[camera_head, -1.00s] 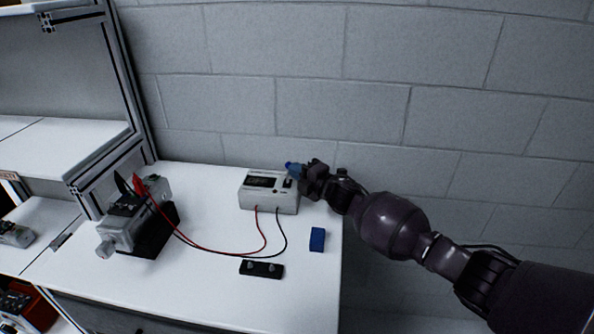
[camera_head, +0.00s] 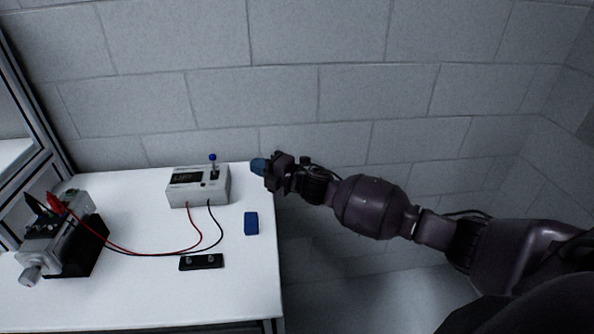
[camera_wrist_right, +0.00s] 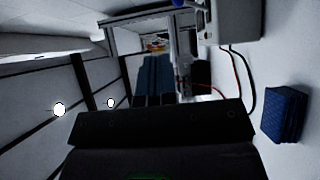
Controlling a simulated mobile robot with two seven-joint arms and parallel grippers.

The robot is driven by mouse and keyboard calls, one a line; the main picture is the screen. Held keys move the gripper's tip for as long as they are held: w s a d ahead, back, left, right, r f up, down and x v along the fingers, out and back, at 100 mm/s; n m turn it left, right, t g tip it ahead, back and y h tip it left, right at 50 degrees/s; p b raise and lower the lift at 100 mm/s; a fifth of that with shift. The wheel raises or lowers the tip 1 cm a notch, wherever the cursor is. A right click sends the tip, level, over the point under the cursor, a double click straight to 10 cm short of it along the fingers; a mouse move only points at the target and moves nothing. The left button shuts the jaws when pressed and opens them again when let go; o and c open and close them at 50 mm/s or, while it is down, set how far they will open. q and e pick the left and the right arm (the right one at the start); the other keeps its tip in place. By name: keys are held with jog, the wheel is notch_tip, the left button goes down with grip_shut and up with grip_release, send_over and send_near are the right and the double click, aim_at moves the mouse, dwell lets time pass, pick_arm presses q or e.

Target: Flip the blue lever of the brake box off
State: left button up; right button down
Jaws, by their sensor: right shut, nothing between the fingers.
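The brake box (camera_head: 198,186) is a white box with a dark display, standing at the back of the white table. Its lever, a dark stem with a blue knob (camera_head: 213,157), stands about upright on the right part of the box top. My right gripper (camera_head: 259,166) has blue fingers, is shut and empty, and is to the right of the box, apart from the lever. In the right wrist view its fingers (camera_wrist_right: 154,78) point ahead; part of the box (camera_wrist_right: 238,22) and the blue knob (camera_wrist_right: 178,3) show at the top edge. My left gripper is not in view.
A grey motor (camera_head: 52,235) on a black mount is at the left, wired to the box by red and black leads (camera_head: 150,250). A blue block (camera_head: 251,223) and a black strip (camera_head: 201,262) lie in front of the box. A block wall (camera_head: 330,60) stands behind.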

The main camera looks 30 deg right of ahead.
jog(key=r+v, duration=0.2)
jog(key=v, duration=0.8)
jog(key=shift+s+d, duration=0.2)
jog(key=shift+d, duration=0.15)
jog(key=s+a+f+m+g+h, duration=0.2)
jog(key=s+f+m+h, duration=0.7)
jog(key=s+f+m, duration=1.4)
jog(key=s+g, duration=0.1)
jog(key=s, duration=0.2)
jog(key=shift+f+m+h, duration=0.3)
jog(key=shift+f+h, duration=0.05)
jog(key=shift+h, duration=0.05)
